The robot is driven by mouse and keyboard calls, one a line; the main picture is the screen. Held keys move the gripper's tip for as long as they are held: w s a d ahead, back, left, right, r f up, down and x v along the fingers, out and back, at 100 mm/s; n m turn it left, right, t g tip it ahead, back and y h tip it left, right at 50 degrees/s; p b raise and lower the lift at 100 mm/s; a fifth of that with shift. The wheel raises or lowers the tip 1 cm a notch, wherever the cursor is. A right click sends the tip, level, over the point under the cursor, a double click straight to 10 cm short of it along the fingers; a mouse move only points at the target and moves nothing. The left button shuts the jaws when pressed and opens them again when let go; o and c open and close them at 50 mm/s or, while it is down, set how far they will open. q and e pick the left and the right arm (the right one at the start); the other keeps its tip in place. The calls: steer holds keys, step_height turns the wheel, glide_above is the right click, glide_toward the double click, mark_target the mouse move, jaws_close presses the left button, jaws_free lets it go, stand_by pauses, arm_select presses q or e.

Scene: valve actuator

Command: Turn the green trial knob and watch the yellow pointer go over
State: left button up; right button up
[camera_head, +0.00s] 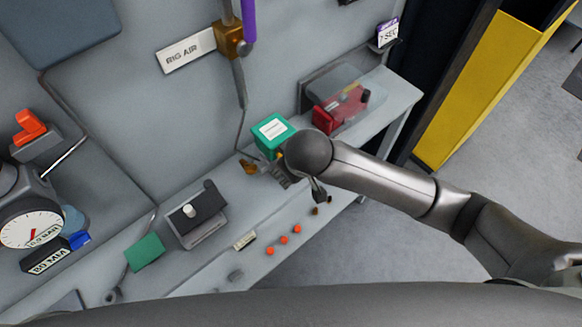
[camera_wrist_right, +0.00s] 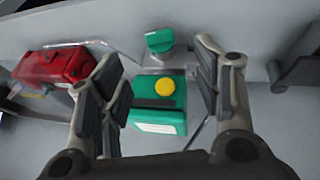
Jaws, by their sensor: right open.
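The green knob (camera_wrist_right: 159,41) shows in the right wrist view, beyond the near end of a green box (camera_wrist_right: 160,120) with a dark top band. A round yellow piece (camera_wrist_right: 165,87) sits on the box; I cannot tell whether it is the pointer. My right gripper (camera_wrist_right: 154,70) is open and empty, its fingers apart on either side of the box and knob. In the head view the green box (camera_head: 270,135) with a white label stands on the bench, and my right arm hides the knob. My left gripper is not in view.
A red device (camera_head: 340,108) stands right of the green box and shows in the wrist view (camera_wrist_right: 55,66). A brass fitting with a pipe (camera_head: 233,40) is behind.

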steer(key=p+x, duration=0.1)
steer(key=x, duration=0.8)
steer(key=shift+w+f+p, duration=0.1)
steer(key=shift+f+p, duration=0.1)
steer(key=shift+p, duration=0.2)
steer(key=c, duration=1)
steer(key=shift+a+t+h, duration=0.15)
steer(key=shift+t+h, duration=0.25)
steer(key=shift+h, duration=0.1)
steer(key=o, duration=1)
